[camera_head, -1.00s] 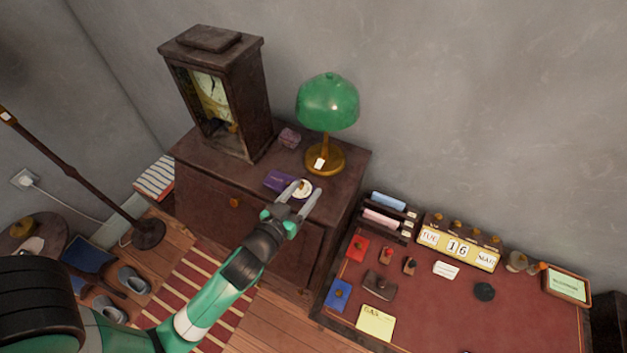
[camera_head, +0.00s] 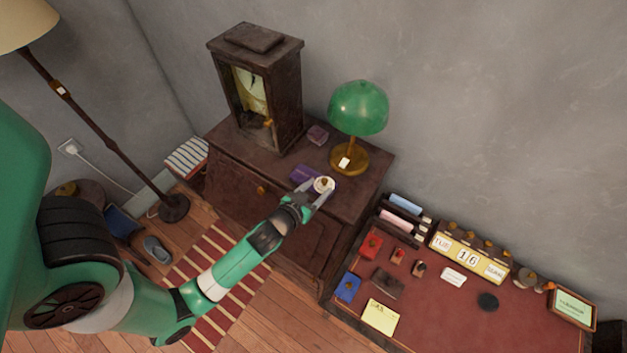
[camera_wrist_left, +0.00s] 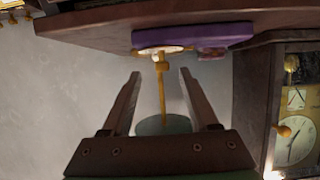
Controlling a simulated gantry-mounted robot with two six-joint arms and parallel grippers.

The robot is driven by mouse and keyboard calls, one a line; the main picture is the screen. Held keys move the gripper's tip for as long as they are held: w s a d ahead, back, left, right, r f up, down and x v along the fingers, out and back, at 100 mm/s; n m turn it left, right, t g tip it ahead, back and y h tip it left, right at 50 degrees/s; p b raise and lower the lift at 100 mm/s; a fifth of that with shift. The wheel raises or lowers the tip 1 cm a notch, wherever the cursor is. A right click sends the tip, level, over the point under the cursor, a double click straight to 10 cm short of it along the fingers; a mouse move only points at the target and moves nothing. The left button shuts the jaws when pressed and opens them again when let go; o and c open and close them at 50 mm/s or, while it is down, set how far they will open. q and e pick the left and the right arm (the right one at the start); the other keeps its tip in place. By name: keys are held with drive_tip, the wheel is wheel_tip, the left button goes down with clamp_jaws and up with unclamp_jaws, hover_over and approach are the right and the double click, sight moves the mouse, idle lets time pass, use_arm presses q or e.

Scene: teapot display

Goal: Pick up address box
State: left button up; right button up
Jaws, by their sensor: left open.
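No label reading "address" is legible, so I cannot tell which box is the address box. A flat purple box (camera_head: 304,174) lies on the dark cabinet top, and it also shows in the left wrist view (camera_wrist_left: 195,36). A round white dish with a gold knob (camera_head: 324,184) is beside the flat box. My left gripper (camera_head: 320,196) is open at the cabinet's front edge, its fingertips close to the dish. In the left wrist view, nothing is held between the fingers (camera_wrist_left: 160,85). My right gripper is out of view.
A green lamp (camera_head: 358,108) and a tall wooden clock (camera_head: 258,85) stand on the cabinet (camera_head: 375,176). The lower desk (camera_head: 430,322) at right holds a calendar (camera_head: 467,258), a blue box (camera_head: 347,287), a red box (camera_head: 370,246) and a yellow note (camera_head: 380,316).

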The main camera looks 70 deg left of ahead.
sight(323, 182)
use_arm(q)
drive_tip(key=x, duration=0.5)
drive_tip(key=shift+a, duration=0.2)
clamp_jaws()
drive_tip(key=shift+r, duration=0.1)
